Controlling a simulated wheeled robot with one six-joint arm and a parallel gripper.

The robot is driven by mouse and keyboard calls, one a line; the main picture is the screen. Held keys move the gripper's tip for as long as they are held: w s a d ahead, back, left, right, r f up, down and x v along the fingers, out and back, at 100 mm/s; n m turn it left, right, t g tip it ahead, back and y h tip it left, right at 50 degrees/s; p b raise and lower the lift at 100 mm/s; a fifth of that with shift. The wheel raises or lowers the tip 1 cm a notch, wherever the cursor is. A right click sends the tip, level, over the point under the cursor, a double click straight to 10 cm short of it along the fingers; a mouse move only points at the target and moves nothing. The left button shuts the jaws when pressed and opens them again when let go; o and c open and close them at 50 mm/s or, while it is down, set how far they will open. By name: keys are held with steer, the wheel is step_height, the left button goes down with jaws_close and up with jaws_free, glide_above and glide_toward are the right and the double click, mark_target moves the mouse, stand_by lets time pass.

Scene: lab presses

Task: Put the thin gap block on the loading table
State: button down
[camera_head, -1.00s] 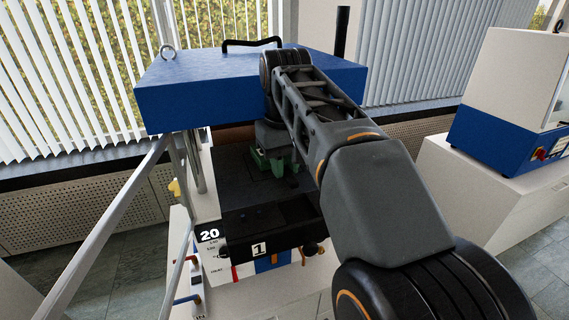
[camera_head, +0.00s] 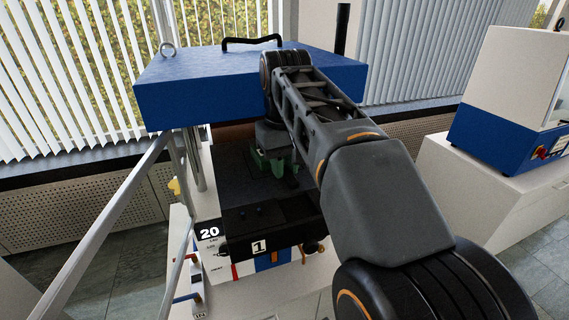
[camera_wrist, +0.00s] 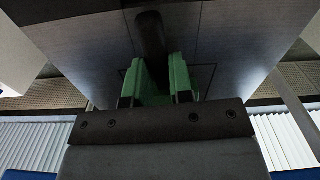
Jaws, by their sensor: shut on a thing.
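My gripper (camera_head: 273,172) has green fingers and is at the blue-topped press, above its dark plate. In the wrist view the fingers (camera_wrist: 156,80) are close together. A dark, rounded piece (camera_wrist: 150,35) shows between and beyond them; I take it as the thin gap block, held in the jaws, though its full shape is hidden. The loading table (camera_head: 235,185) seems to be the flat dark surface under the gripper, with a black front marked "1". The wrist view shows a grey flat surface (camera_wrist: 225,35) around the held piece. Whether the piece touches the surface I cannot tell.
The press's thick blue top (camera_head: 215,95) overhangs the work space, with metal columns (camera_head: 197,165) at the left. A "20" panel (camera_head: 209,232) is at the front left. A second blue and white machine (camera_head: 510,110) stands apart at the right.

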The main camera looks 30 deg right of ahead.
mark_target(285, 169)
steer(key=shift+f, duration=0.25)
steer(key=c, duration=0.9)
jaws_free()
steer(key=shift+r, duration=0.1)
step_height(285, 169, up, 14)
steer(key=p, duration=0.3)
steer(key=shift+s+p, duration=0.1)
steer(key=shift+p, duration=0.25)
